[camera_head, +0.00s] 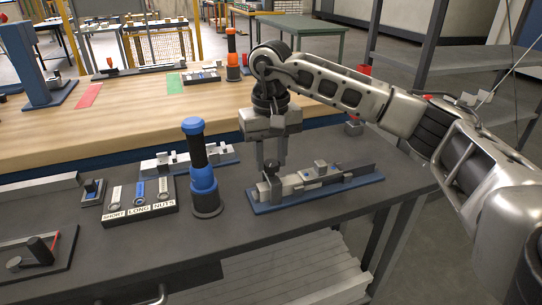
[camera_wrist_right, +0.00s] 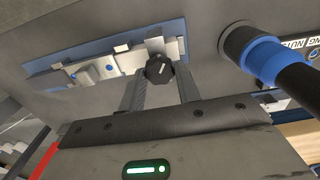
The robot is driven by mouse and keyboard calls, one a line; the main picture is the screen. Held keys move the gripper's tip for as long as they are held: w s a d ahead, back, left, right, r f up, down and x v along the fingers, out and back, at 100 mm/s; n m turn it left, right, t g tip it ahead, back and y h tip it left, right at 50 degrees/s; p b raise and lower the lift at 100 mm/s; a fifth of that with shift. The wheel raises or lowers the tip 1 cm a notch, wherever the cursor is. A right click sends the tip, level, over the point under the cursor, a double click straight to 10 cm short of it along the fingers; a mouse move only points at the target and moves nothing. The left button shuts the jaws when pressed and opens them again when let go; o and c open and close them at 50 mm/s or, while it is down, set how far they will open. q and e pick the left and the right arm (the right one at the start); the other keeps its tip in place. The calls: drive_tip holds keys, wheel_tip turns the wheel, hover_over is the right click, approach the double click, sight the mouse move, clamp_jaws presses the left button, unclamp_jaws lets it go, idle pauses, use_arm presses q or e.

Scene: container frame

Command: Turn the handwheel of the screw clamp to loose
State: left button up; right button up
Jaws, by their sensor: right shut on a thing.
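The screw clamp (camera_head: 298,183) is a grey metal fixture on a blue base plate (camera_head: 345,187) on the dark bench. Its black handwheel (camera_wrist_right: 159,70) is a lobed knob at the clamp's left end, partly hidden by my fingers in the head view. My right gripper (camera_head: 271,161) points straight down over that end. In the right wrist view its two fingers stand on either side of the handwheel, shut on it. The clamp with its small blue-marked parts also shows in the wrist view (camera_wrist_right: 105,68). My left gripper is not in view.
A black and blue upright tool (camera_head: 203,175) stands left of the clamp. A parts tray (camera_head: 140,212) labelled SHORT, LONG and NUTS lies further left. Another fixture (camera_head: 190,160) sits behind. The bench in front of the clamp is clear up to its edge.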

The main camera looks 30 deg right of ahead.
sight(271, 162)
drive_tip(key=shift+r+n, duration=0.15)
drive_tip(key=shift+n, duration=0.65)
drive_tip(key=o, duration=1)
use_arm(q)
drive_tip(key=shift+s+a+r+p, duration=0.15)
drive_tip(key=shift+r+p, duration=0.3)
drive_tip(key=shift+p, duration=0.75)
use_arm(e)
wheel_tip(271, 162, up, 16)
drive_tip(key=shift+f, duration=0.1)
